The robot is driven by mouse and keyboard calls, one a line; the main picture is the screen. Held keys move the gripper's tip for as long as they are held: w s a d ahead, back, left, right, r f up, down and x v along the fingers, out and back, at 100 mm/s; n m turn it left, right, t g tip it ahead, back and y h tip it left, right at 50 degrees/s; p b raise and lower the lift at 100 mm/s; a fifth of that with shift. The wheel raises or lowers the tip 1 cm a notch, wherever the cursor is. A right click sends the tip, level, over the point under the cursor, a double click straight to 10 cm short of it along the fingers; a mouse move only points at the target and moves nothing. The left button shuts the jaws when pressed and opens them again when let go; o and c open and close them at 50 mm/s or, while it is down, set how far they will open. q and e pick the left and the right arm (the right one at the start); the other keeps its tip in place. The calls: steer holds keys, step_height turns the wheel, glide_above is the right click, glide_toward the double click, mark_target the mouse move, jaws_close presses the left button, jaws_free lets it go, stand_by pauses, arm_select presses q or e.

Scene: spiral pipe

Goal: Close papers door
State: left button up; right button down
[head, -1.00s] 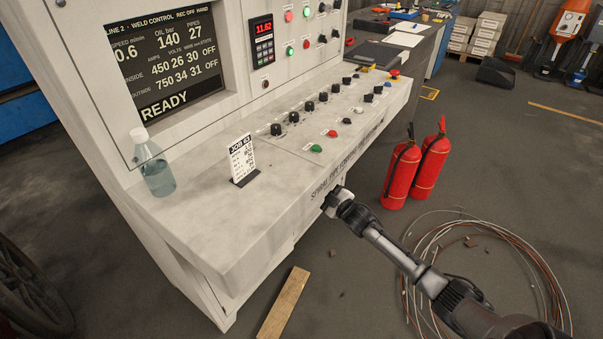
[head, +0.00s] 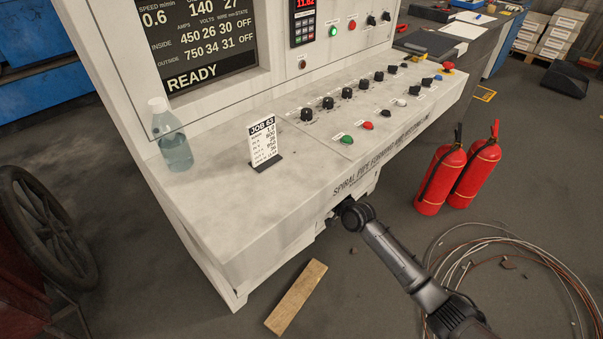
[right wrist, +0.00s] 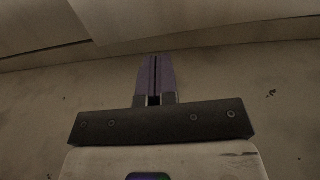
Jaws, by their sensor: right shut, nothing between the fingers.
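The pale grey control console (head: 225,195) fills the middle of the head view. I cannot make out a papers door for sure; the console's front below the overhanging desk is mostly hidden. My right arm reaches to the desk's front lower edge, and its gripper is mostly hidden under the overhang. In the right wrist view my right gripper (right wrist: 154,58) is shut and empty, its two fingers together. It points at a pale, scuffed surface (right wrist: 225,85) with an edge and lighter panels (right wrist: 170,18) beyond. I cannot tell whether the fingertips touch it. My left gripper is not in view.
A bottle (head: 172,135) and a job card (head: 263,142) stand on the desk beside knobs and buttons. Two red extinguishers (head: 441,180) (head: 475,172) and coiled wire (head: 500,262) are on the floor right of my arm. A wooden plank (head: 296,297) lies in front of the console.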

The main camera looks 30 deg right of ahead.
steer(key=w+b, duration=0.4)
steer(key=w, duration=0.4)
steer(key=shift+a, duration=0.3)
steer(key=shift+d, duration=0.1)
